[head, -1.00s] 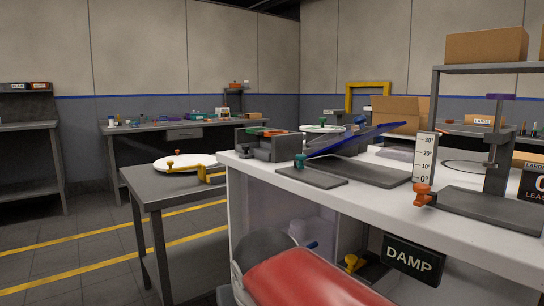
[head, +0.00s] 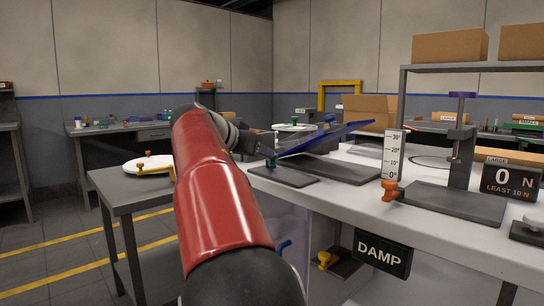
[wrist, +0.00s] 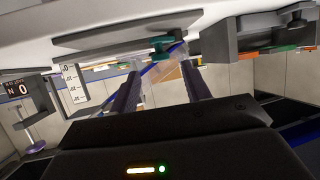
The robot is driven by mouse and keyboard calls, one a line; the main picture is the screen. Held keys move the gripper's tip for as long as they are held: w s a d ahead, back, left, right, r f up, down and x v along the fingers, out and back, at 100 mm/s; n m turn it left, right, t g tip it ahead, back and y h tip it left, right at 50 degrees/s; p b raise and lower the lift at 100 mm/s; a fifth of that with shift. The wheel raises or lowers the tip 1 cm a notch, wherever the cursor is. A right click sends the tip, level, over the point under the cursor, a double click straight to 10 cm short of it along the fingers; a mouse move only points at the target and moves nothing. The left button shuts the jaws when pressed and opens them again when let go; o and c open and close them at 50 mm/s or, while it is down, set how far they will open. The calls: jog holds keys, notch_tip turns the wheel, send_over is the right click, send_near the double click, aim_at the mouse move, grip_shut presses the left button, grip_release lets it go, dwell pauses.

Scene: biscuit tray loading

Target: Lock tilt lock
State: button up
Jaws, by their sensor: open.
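The blue tilting plate (head: 325,137) slants up to the right above a dark base (head: 335,170) on the white bench. A teal knob (head: 271,161) stands at the low left end, by a flat dark plate (head: 284,177). In the wrist view, which looks upside down, the teal knob (wrist: 165,46) appears ahead of and between my fingers, apart from them. My gripper (wrist: 160,70) is open and empty. In the head view my red arm hides most of it. A white angle scale (head: 392,155) stands right of the plate, with an orange knob (head: 388,190) below it.
A press-like stand (head: 461,150) and a display reading 0 N (head: 507,179) stand at the right. A DAMP sign (head: 382,252) hangs on the bench front. A side table (head: 130,199) with a white disc (head: 148,165) is at the left.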

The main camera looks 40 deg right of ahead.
aim_at(277, 156)
jog(key=x, duration=0.2)
jog(key=p+x, duration=0.1)
jog(key=x, duration=0.4)
jog(key=shift+w+d+r, duration=0.1)
jog(key=shift+d, duration=0.3)
jog(key=c, duration=1)
jog(key=shift+o, duration=0.2)
jog(key=shift+s+d+f+n+t+b, duration=0.25)
jog(key=shift+n+t+b, duration=0.25)
jog(key=shift+b, duration=0.25)
jog(key=shift+s+d+r+n+t+y, duration=0.1)
jog(key=shift+d+n+t+y, duration=0.15)
jog(key=shift+n+t+y, duration=0.2)
jog(key=shift+d+r+n+t+y+p, duration=0.2)
jog(key=shift+n+t+y, duration=0.1)
jog(key=shift+n+t, duration=0.2)
jog(key=shift+d+r+n+t+y+p, duration=0.15)
jog(key=shift+n+t+y, duration=0.1)
jog(key=shift+n+t, duration=0.2)
jog(key=shift+f+n+t+y+p, duration=0.2)
jog(key=shift+n+t+y+p, duration=0.1)
jog(key=shift+n+t+p, duration=0.1)
